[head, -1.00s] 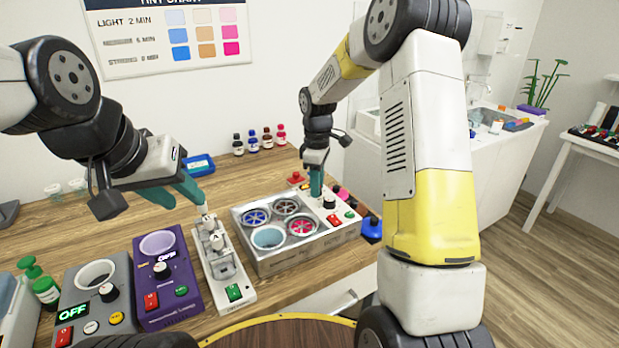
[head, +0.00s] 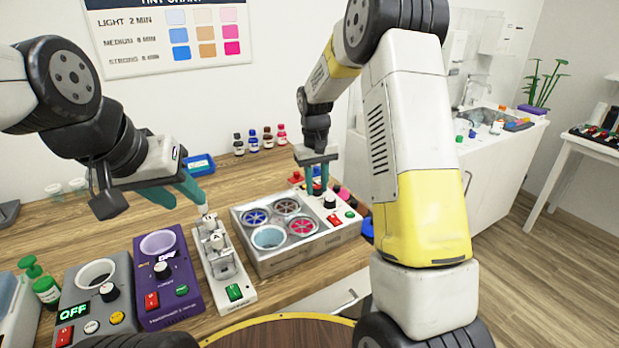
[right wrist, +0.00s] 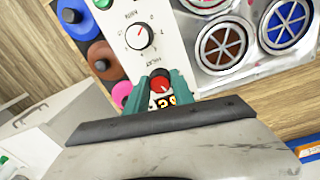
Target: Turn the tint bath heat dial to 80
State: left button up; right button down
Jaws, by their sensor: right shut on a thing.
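The tint bath (head: 262,262) is a metal box with several round wells and a white control panel at its right end. My right gripper (head: 317,190) is at the panel's far end, pointing down. In the right wrist view its teal fingers are shut on a red-topped knob (right wrist: 160,83). A display with yellow digits (right wrist: 162,100) is partly hidden by the gripper, so I cannot read it surely. My left gripper (head: 190,202) is open and empty above the counter.
A white stand (head: 225,265), a purple heater (head: 170,290) and a grey heater (head: 90,300) stand left of the bath. Small bottles (head: 253,141) stand by the wall. The counter behind the bath's left is clear.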

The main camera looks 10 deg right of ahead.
aim_at(315, 186)
jog(key=m, duration=0.5)
jog(key=shift+m, duration=0.3)
jog(key=m, duration=0.4)
jog(key=shift+w+a+m, duration=0.1)
jog(key=shift+m, duration=0.3)
jog(key=c, duration=1.1)
grip_release()
jog(key=shift+a+r, duration=0.1)
jog(key=shift+r, duration=3.85)
